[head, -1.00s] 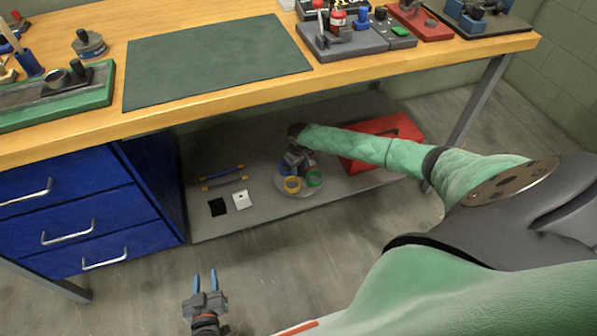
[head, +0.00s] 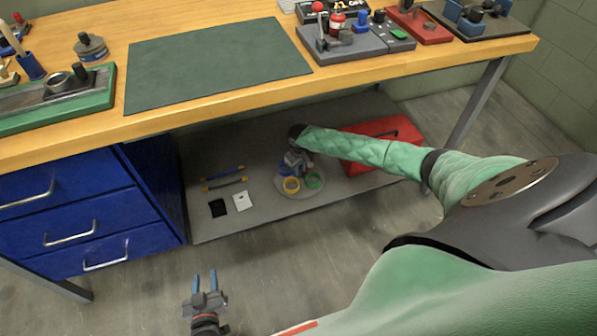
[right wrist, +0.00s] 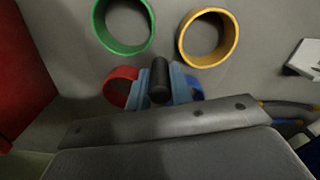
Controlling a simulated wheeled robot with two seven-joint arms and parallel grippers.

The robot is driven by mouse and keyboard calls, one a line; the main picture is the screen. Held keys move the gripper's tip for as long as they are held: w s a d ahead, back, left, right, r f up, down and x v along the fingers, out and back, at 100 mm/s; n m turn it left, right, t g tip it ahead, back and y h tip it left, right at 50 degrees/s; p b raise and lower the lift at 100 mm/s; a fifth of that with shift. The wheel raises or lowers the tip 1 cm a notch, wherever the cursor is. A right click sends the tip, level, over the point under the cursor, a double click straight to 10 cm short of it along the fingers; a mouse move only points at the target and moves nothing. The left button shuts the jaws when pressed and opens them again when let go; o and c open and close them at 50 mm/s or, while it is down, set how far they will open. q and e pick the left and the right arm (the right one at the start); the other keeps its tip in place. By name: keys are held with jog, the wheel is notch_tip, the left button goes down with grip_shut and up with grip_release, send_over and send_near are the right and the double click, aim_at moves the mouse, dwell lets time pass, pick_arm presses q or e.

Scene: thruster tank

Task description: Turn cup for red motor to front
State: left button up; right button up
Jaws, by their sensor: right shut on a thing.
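A round grey turntable (head: 301,193) sits on the low shelf under the bench. It carries a yellow ring-shaped cup (head: 291,185) at the front left and a green cup (head: 314,180) at the front right. A blue cup (head: 286,168) is at its back left. The red cup (right wrist: 118,86) shows in the right wrist view, partly behind my gripper, on the side of the green cup. My right gripper (right wrist: 160,86) is shut on the black post (right wrist: 159,72) at the turntable's middle. My left gripper (head: 204,274) is open and empty over the floor.
A red toolbox (head: 380,140) stands right of the turntable on the shelf. Two rod-like tools (head: 224,179), a black square (head: 217,208) and a white square (head: 242,201) lie to the left. Blue drawers (head: 75,215) stand further left.

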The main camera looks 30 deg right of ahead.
jog(key=shift+m+p, duration=1.4)
jog(key=shift+p, duration=0.5)
jog(key=shift+r+m+p, duration=0.15)
jog(key=shift+m+p, duration=1.75)
jog(key=shift+p, duration=0.45)
jog(key=shift+m+p, duration=1.8)
jog(key=shift+p, duration=0.1)
jog(key=shift+m+p, duration=1.4)
jog(key=shift+m, duration=0.1)
dwell(0.4)
